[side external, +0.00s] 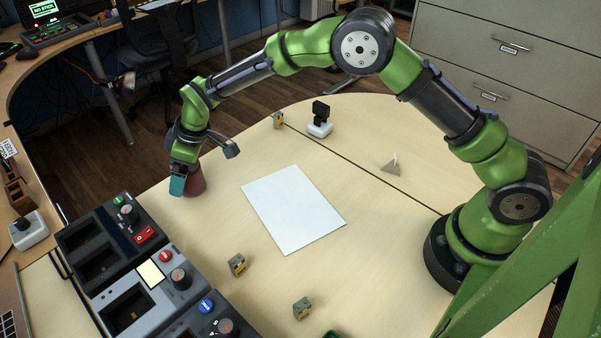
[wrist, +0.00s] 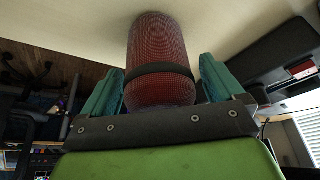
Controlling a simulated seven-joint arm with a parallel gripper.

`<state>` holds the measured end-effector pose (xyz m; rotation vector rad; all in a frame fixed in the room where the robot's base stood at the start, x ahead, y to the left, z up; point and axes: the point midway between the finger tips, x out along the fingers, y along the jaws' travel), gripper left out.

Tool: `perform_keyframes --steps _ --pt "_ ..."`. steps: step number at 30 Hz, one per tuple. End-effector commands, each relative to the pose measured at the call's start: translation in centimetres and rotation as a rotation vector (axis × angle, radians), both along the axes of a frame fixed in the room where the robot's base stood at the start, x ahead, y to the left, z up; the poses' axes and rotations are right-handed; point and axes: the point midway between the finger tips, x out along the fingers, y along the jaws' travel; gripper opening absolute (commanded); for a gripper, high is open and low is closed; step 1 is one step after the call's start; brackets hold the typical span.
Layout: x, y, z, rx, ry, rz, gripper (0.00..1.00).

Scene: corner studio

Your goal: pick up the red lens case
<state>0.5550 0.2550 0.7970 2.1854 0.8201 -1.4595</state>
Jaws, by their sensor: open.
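The red lens case (wrist: 160,50) is a rounded cylinder with a dark band around it. In the wrist view it stands between the two teal fingers of my gripper (wrist: 158,88), which are open with one finger on each side of it. A small gap seems to show beside the case, so contact cannot be told. In the side view the red lens case (side external: 195,181) stands on the table near its left edge, partly hidden by my gripper (side external: 180,184).
Control boxes (side external: 150,270) with knobs and buttons line the table's lower left. A white sheet (side external: 292,210) lies mid-table. Small yellow-grey blocks (side external: 237,265), a grey wedge (side external: 391,166) and a black device on a white base (side external: 320,120) stand around it. The table's edge is close behind the case.

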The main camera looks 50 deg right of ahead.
Motion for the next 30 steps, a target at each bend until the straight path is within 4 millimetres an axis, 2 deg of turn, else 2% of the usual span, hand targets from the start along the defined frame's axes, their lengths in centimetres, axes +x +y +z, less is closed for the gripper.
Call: perform_keyframes --steps 6,7,18,20,30 --pt "0.05 0.03 -0.13 0.0 0.0 0.0 0.95" --pt "0.04 0.03 -0.12 0.0 0.0 0.0 0.92" --pt "0.03 0.0 -0.1 0.0 0.0 0.0 0.35" --pt "0.09 0.02 0.01 0.001 -0.002 0.0 0.28" --pt "0.1 0.03 0.49 0.001 -0.003 0.0 0.27"
